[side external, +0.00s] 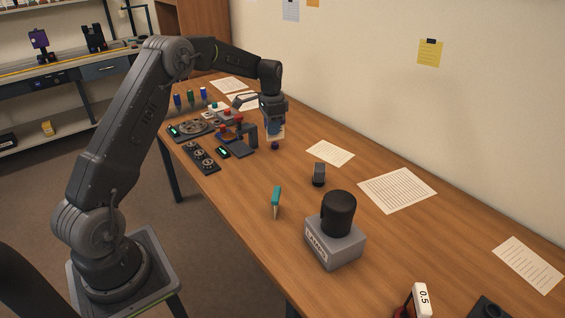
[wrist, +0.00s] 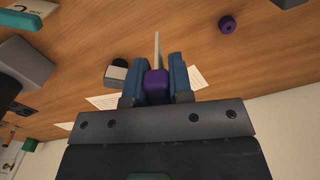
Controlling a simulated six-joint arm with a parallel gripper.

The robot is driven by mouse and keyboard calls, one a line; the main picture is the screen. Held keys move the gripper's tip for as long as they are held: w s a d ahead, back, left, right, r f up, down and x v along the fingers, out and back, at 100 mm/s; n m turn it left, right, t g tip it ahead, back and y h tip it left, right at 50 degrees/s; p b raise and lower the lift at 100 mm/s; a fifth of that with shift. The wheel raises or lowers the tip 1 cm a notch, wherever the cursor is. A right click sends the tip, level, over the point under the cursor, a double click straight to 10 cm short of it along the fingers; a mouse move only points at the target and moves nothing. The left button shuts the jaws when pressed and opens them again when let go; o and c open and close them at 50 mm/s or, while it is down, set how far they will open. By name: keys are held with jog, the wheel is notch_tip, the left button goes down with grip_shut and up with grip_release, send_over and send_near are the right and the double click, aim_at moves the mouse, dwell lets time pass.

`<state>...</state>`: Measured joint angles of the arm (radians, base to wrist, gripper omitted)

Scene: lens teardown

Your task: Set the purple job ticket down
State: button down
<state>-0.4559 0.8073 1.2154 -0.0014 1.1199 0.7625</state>
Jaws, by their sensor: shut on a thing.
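The purple job ticket (wrist: 156,84) is between the two blue fingers of my gripper (wrist: 157,75) in the wrist view. It shows as a purple block with a thin pale strip, seen edge-on, reaching out past the fingertips. The ticket's purple part is hard to make out there. The gripper is above the bench top, and its exact height is hard to tell.
A small purple knob-like piece (wrist: 228,25) rests on the bench (side external: 232,187). A teal-topped piece (side external: 276,196), a small dark block (side external: 319,175) and a grey labelled box with a black cylinder (side external: 338,206) stand nearer. Bare wood lies between the gripper and these.

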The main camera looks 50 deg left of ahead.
jog(key=s+a+n, duration=0.3)
jog(key=s+a, duration=0.2)
jog(key=a, duration=0.3)
jog(key=w+d+f, duration=0.2)
jog(key=w, duration=0.1)
jog(key=w+d+f, duration=0.2)
jog(key=w, duration=0.1)
jog(key=w+d+f, duration=0.2)
jog(key=f, duration=0.1)
jog(key=shift+w+d, duration=0.4)
jog(key=shift+f, duration=1.95)
jog(key=shift+f, duration=0.15)
jog(key=c, duration=1)
grip_release()
